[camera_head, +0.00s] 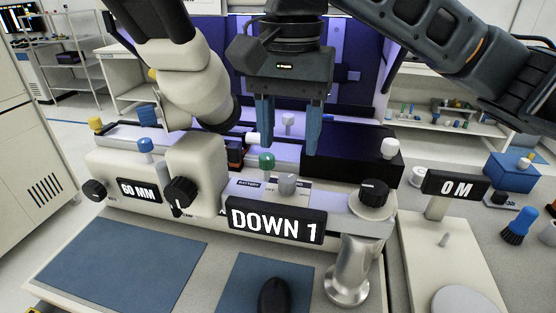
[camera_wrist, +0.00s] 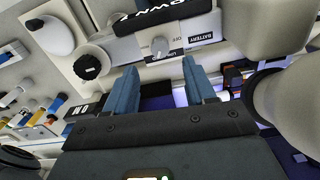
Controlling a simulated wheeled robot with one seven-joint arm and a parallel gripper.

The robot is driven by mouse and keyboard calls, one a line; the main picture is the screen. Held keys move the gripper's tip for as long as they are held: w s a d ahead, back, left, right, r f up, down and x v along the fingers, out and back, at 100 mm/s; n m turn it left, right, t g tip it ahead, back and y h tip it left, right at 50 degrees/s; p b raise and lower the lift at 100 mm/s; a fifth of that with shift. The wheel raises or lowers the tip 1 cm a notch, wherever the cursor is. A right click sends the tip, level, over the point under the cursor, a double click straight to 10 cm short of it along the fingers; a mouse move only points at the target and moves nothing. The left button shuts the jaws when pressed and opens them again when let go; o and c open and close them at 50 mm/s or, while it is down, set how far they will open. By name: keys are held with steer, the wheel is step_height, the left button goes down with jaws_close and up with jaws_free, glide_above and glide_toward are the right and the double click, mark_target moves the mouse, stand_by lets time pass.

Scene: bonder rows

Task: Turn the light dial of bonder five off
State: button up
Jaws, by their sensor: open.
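A small grey dial (camera_head: 287,184) stands on the front panel of the bonder, above a black sign reading "DOWN 1". In the wrist view the grey dial (camera_wrist: 159,47) sits among printed labels; "BATTERY" and "OFF" are readable to its right. Its exact pointer setting is hard to read, and no bonder number shows. My gripper (camera_head: 290,142) is open and empty, fingers pointing down above and behind the dial. In the wrist view my gripper (camera_wrist: 160,70) has its two blue fingers apart, with the dial beyond and between their tips.
A green-topped knob (camera_head: 267,161) stands just left of the dial. A black knob (camera_head: 374,192) is to the right, and another black knob (camera_head: 180,191) to the left. The cream microscope body (camera_head: 192,85) stands close left of my gripper. A black box (camera_head: 352,152) lies behind right.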

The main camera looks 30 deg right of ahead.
mark_target(288, 178)
step_height(288, 178, down, 7)
steer(key=shift+r, duration=0.1)
stand_by(0.3)
jaws_close()
stand_by(0.5)
